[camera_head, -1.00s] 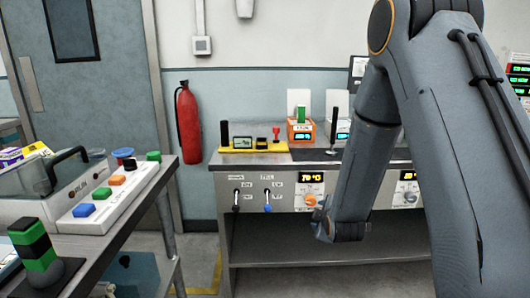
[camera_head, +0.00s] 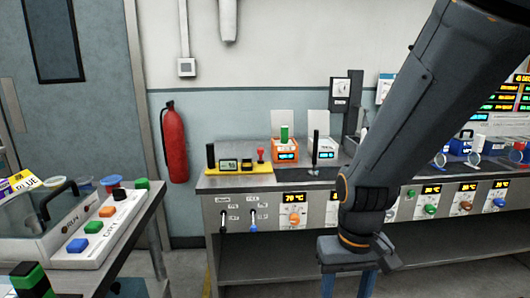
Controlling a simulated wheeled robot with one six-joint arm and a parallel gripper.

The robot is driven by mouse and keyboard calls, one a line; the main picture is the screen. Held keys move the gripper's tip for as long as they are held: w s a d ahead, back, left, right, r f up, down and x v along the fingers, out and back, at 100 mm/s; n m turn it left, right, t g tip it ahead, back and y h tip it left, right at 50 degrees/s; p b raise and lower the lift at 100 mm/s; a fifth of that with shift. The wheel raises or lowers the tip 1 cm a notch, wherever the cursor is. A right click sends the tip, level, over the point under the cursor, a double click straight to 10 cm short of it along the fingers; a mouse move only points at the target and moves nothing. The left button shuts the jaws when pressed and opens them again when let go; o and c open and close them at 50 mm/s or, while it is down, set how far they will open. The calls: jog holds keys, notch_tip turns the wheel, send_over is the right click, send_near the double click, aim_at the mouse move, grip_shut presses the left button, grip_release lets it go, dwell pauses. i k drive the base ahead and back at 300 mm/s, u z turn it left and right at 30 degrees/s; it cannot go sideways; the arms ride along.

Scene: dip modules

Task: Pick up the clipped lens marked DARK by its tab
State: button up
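My gripper (camera_head: 347,284) hangs in front of the steel bench, low in the view, pointing down. Its two blue-grey fingers stand apart with nothing seen between them; their tips reach the bottom edge of the picture. Several round clear lenses stand on the right part of the bench, one at the left of that group (camera_head: 440,160) and one further right (camera_head: 475,158). Their markings are too small to read, so I cannot tell which is DARK. My arm hides part of the bench between them and the left section.
The steel bench (camera_head: 215,185) carries a yellow tray (camera_head: 238,171), an orange box (camera_head: 285,156) and a black upright handle (camera_head: 315,150). A side table at left holds a white button panel (camera_head: 70,262) and a clear tank. Floor shows between the tables.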

aim_at(284, 130)
jog(key=i, duration=1.25)
